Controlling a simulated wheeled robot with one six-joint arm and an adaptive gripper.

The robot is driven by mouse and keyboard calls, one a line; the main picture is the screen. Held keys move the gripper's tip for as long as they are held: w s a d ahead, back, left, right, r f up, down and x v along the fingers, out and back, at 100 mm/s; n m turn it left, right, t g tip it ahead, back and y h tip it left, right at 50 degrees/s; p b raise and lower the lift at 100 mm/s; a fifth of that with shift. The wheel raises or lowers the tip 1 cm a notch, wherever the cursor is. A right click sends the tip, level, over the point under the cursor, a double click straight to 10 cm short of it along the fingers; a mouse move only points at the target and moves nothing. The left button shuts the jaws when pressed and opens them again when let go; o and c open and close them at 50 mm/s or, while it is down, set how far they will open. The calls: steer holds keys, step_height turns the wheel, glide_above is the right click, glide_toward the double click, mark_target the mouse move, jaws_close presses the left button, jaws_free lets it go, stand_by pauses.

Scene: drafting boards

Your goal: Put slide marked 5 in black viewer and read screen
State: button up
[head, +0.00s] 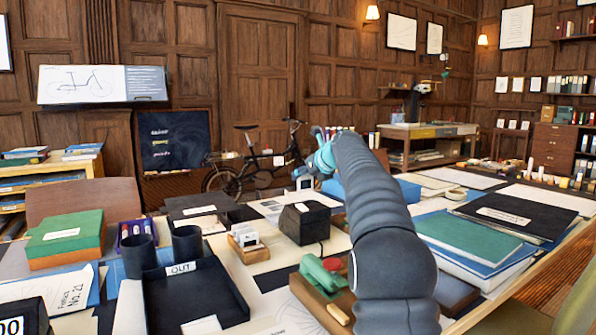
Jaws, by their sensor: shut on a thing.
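My arm reaches away from me over the desk, and my gripper (309,172) is at its far end, partly hidden by the arm. It is shut on a small white slide with a dark middle (304,183); its number is too small to read. The slide is in the air, above and beyond the black viewer (304,222), a dark box with a sloped top. I cannot make out the viewer's screen or slot from here. More white slides (245,236) stand in a small wooden rack to the left of the viewer.
A black OUT tray (195,295) and two dark cups (187,245) stand at front left. A green device on a wooden base (322,275) sits near my arm. Books and folders (470,240) cover the right. A dark box (198,205) lies behind the rack.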

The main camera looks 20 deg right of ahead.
mark_target(305, 187)
steer(key=shift+w+a+f, duration=0.1)
steer(key=shift+w+f, duration=0.1)
steer(key=shift+f, duration=0.4)
steer(key=shift+w+a+f, duration=0.1)
steer(key=shift+w+f, duration=0.05)
steer(key=shift+f, duration=0.4)
step_height(305, 187, down, 2)
steer(key=b, duration=0.2)
steer(key=shift+f+b, duration=0.1)
steer(key=shift+b, duration=0.3)
steer(key=shift+f+b, duration=0.3)
steer(key=shift+f, duration=0.5)
steer(key=o, duration=0.8)
steer(key=shift+o, duration=0.2)
steer(key=shift+s, duration=0.1)
